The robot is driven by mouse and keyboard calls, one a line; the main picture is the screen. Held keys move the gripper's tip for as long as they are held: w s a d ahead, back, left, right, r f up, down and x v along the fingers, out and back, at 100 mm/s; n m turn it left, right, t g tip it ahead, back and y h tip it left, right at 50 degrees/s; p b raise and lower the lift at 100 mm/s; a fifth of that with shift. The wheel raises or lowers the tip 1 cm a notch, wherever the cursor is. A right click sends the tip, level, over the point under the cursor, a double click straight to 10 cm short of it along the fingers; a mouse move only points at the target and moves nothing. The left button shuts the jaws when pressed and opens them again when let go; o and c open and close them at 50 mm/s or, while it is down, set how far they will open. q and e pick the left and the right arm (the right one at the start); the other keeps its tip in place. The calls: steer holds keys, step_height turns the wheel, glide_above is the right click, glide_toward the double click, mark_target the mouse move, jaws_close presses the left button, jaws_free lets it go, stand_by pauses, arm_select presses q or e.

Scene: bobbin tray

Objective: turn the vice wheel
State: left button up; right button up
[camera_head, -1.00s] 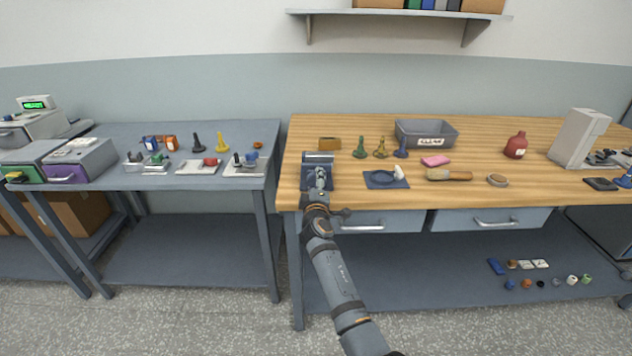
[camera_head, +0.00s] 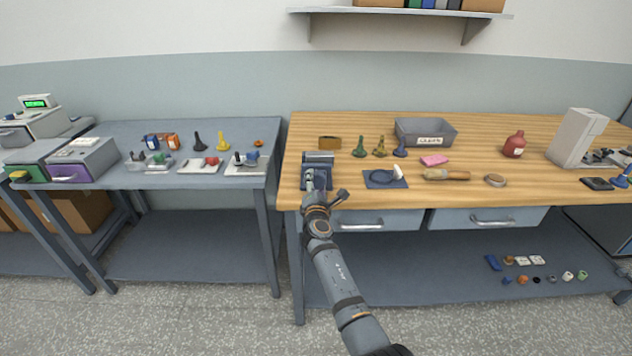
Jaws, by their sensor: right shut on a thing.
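The grey vice (camera_head: 319,157) stands at the front left corner of the wooden bench. My right arm comes up from the bottom of the view, and my right gripper (camera_head: 313,187) is at the front of the vice. It is shut on the vice wheel, which is mostly hidden behind the gripper and wrist. My left gripper is not in view.
Right of the vice, a dark blue mat (camera_head: 385,179) holds a ring-shaped item. A wood-handled tool (camera_head: 447,175), a pink block (camera_head: 434,160) and a grey bin (camera_head: 425,132) are farther right. Drawers (camera_head: 488,219) lie below the bench edge.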

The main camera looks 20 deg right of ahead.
steer(key=shift+n, duration=1.1)
steer(key=o, duration=1.2)
